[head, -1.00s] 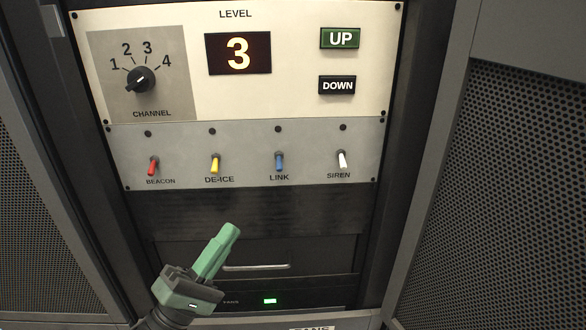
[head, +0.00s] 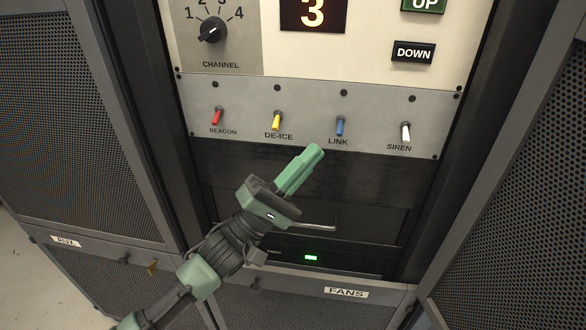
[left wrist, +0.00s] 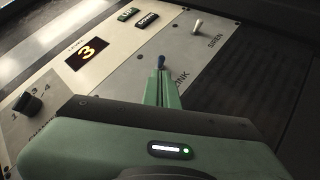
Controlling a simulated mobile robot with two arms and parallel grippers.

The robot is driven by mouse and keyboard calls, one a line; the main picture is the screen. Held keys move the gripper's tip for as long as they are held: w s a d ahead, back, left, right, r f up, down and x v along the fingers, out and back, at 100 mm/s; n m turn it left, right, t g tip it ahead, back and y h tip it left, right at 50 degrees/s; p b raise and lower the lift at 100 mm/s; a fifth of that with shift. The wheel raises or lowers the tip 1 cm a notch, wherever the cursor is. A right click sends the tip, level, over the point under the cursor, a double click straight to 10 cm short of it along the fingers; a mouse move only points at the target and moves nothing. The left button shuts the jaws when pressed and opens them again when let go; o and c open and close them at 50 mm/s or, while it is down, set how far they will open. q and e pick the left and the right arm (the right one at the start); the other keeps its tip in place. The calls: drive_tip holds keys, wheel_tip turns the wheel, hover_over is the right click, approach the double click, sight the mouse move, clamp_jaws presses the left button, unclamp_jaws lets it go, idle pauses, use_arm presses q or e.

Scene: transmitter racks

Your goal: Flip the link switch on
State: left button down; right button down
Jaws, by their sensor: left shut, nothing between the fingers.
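The blue LINK switch (head: 340,127) is on the grey strip of the panel, between the yellow DE-ICE and white SIREN switches. Its lever appears to point down, and the round spot above it is dark. My left gripper (head: 314,153) is shut and empty, its green fingertips just below and left of the LINK label. In the left wrist view the shut fingertips (left wrist: 161,76) line up with the blue switch (left wrist: 161,62), which shows just beyond them. I cannot tell whether they touch. My right gripper is not in view.
The red BEACON switch (head: 216,117), yellow DE-ICE switch (head: 277,121) and white SIREN switch (head: 406,131) sit close by. Above are the CHANNEL knob (head: 212,30), a display (head: 313,13) reading 3 and the DOWN button (head: 413,52). Perforated rack doors (head: 520,200) flank the panel.

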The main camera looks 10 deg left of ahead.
sight(337, 127)
use_arm(q)
drive_tip(key=shift+p+x, duration=0.3)
drive_tip(key=shift+x, duration=1.4)
